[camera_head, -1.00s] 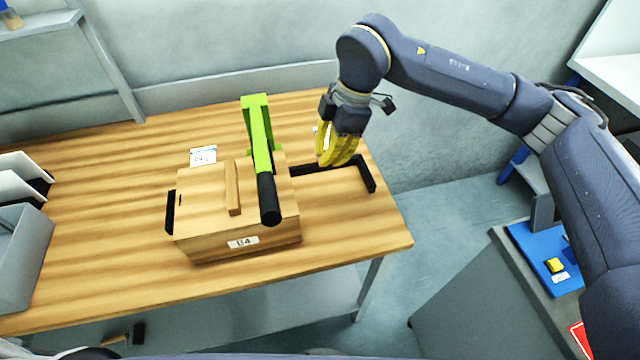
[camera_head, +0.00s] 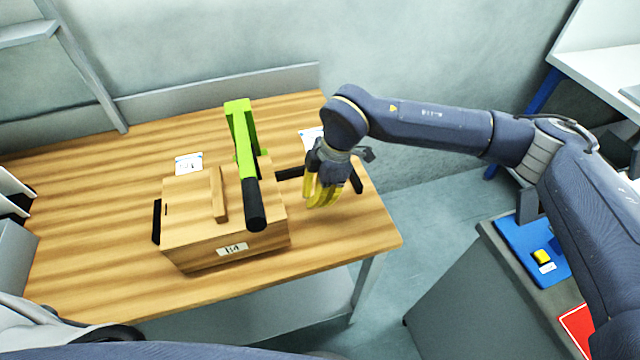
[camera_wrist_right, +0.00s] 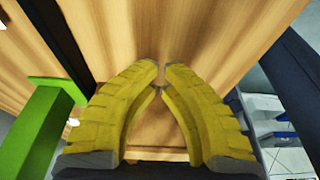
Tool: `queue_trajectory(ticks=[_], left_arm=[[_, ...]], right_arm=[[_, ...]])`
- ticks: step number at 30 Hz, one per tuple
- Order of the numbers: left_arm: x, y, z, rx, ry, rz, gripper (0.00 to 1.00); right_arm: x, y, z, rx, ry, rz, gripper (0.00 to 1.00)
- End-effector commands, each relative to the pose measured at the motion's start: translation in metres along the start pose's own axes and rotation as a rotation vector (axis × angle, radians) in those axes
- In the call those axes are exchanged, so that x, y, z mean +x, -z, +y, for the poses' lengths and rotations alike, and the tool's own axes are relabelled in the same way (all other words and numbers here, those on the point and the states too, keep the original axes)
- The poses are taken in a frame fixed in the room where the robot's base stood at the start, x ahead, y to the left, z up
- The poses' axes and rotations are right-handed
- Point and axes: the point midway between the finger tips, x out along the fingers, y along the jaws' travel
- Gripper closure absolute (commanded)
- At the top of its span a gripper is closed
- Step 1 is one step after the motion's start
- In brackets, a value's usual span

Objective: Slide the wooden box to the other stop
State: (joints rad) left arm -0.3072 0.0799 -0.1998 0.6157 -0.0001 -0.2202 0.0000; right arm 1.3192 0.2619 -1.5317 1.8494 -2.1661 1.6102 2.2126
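The wooden box (camera_head: 225,235), labelled B4 with a raised wooden strip on its lid, sits on the wooden table. A black stop (camera_head: 156,221) stands close by its left side. My right gripper (camera_head: 318,204), with yellow fingers, is low over the table just right of the box. The wrist view shows its fingertips (camera_wrist_right: 160,65) almost together with nothing between them. Contact with the box cannot be told. My left gripper is out of view.
A green lever (camera_head: 242,140) with a black handle (camera_head: 254,205) reaches over the box's right part; the green also shows at the left in the wrist view (camera_wrist_right: 35,130). A card (camera_head: 189,163) lies behind the box. The table's right edge is beyond the right stop.

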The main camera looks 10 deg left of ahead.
Motion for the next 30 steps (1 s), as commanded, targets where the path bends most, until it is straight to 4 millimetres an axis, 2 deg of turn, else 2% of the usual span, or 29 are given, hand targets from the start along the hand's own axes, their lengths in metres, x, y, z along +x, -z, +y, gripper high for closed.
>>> queue_trajectory(ticks=[3, 6, 10, 16, 30], left_arm=[[0.0, 0.003, -0.001, 0.0, 0.001, 0.004, 0.0], [0.001, 0.007, -0.002, 0.0, 0.002, 0.008, 0.0], [0.001, 0.013, -0.003, 0.0, 0.003, 0.016, 0.0], [0.001, 0.013, -0.003, 0.0, 0.003, 0.017, 0.0], [0.001, 0.009, -0.002, 0.0, 0.002, 0.011, 0.0]], right_arm=[[0.021, 0.0, -0.001, 0.0, 0.002, 0.001, 1.0], [0.033, 0.005, 0.0, -0.003, 0.0, 0.001, 1.0], [0.036, 0.021, 0.0, -0.003, -0.001, 0.001, 1.0], [0.04, 0.034, 0.0, -0.002, 0.0, 0.001, 1.0], [0.041, 0.038, 0.0, 0.0, -0.001, 0.0, 1.0]])
